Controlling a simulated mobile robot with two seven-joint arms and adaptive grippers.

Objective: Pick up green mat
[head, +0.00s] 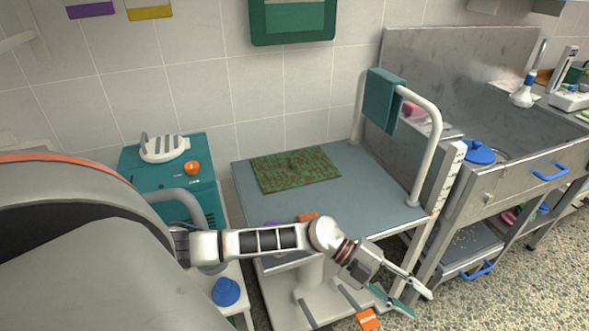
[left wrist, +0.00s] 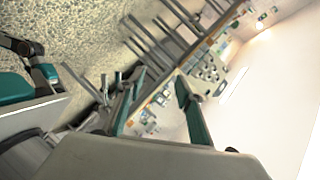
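The green mat (head: 318,168) has brownish-red mottling and lies flat on the back left part of a grey-topped table (head: 352,188). A small raised bump shows on the mat. My left gripper (head: 420,303) is well in front and to the right of the mat, past the table's front edge, and apart from the mat. Its two fingers are spread with nothing between them. In the left wrist view the fingers of my left gripper (left wrist: 156,88) are also apart and empty. The mat is not visible there. My right gripper is not in view.
A white rail on the table's right side holds a teal towel (head: 384,100). A teal cabinet (head: 203,190) with an orange ball (head: 192,168) stands to the left. A steel sink unit (head: 510,185) stands to the right. The table's middle is clear.

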